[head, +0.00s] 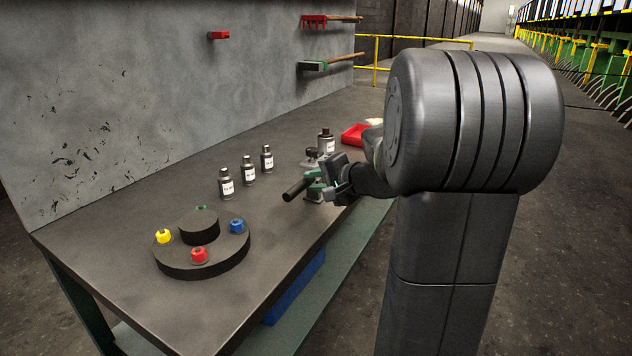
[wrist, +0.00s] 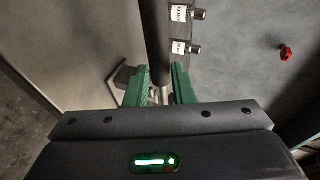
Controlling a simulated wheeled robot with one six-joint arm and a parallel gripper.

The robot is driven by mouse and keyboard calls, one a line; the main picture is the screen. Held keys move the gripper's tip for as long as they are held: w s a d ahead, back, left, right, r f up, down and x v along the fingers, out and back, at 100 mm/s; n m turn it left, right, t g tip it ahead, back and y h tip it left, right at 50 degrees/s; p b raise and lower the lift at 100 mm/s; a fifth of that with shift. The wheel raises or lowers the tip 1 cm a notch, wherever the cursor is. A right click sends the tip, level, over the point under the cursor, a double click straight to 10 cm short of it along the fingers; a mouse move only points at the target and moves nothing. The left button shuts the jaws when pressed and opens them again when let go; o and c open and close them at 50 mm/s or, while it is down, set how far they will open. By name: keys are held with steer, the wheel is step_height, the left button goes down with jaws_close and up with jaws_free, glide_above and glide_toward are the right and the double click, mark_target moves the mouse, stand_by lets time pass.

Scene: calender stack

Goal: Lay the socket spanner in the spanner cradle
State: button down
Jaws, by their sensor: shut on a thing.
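The socket spanner (head: 296,190) shows as a dark, round bar sticking out to the left of my gripper (head: 318,184) in the head view. In the wrist view the bar (wrist: 155,40) runs up the picture from between the green fingers of my gripper (wrist: 160,90). The fingers are shut on it, and its gripped end is partly hidden. It appears to be above the bench. A dark angular bracket (wrist: 122,80) shows beside the left finger in the wrist view. I cannot tell whether it is the spanner cradle; my arm hides part of that area in the head view.
A round dark stand (head: 200,262) with coloured knobs is at the left front. A red bin (head: 354,134) lies beyond my gripper. The wall holds a red piece (head: 219,35) and tools.

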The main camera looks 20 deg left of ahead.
steer(key=shift+f+b, duration=0.65)
steer(key=shift+b, duration=0.05)
steer(key=c, duration=0.5)
jaws_free()
steer(key=shift+d, duration=0.1)
stand_by(0.5)
steer(key=shift+v, duration=3.9)
steer(key=shift+x, duration=2.85)
steer(key=shift+s, duration=0.1)
